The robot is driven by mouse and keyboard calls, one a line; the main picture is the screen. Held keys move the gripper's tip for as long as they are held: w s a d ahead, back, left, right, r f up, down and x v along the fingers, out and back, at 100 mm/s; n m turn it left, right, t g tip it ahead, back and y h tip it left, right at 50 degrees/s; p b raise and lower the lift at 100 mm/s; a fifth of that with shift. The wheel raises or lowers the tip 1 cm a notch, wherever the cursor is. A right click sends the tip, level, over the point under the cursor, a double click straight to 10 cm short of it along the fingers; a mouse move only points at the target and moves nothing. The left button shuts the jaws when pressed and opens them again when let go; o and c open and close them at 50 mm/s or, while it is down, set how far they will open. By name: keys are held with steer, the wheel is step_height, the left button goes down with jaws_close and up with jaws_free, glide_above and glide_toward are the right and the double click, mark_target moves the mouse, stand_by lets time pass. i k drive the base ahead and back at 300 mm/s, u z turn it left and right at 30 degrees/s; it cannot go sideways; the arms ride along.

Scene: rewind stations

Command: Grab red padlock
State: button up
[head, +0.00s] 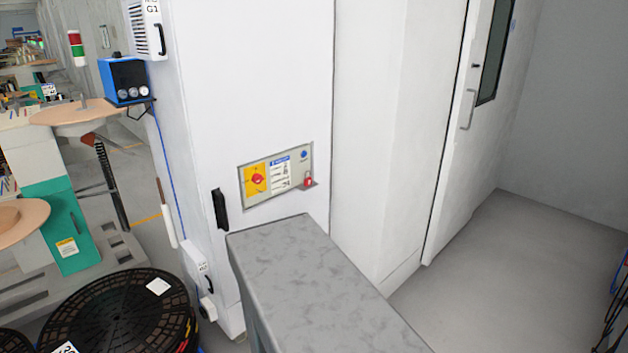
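A small red padlock (308,181) is at the lower right corner of a grey switch panel (277,202) on the white cabinet. The panel also carries a red rotary switch on a yellow plate (257,179), a label and a blue button (304,154). My gripper is not in view.
A grey mottled worktop (310,275) stands before the cabinet, below the panel. Black reels (115,310) are stacked at lower left, near a teal-fronted station (58,220). A black handle (220,209) juts from the cabinet.

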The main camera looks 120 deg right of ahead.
mark_target(308, 182)
steer(key=z, duration=0.05)
steer(key=k, duration=2.45)
steer(key=z, duration=0.85)
steer(key=i, duration=1)
steer(key=u, duration=0.05)
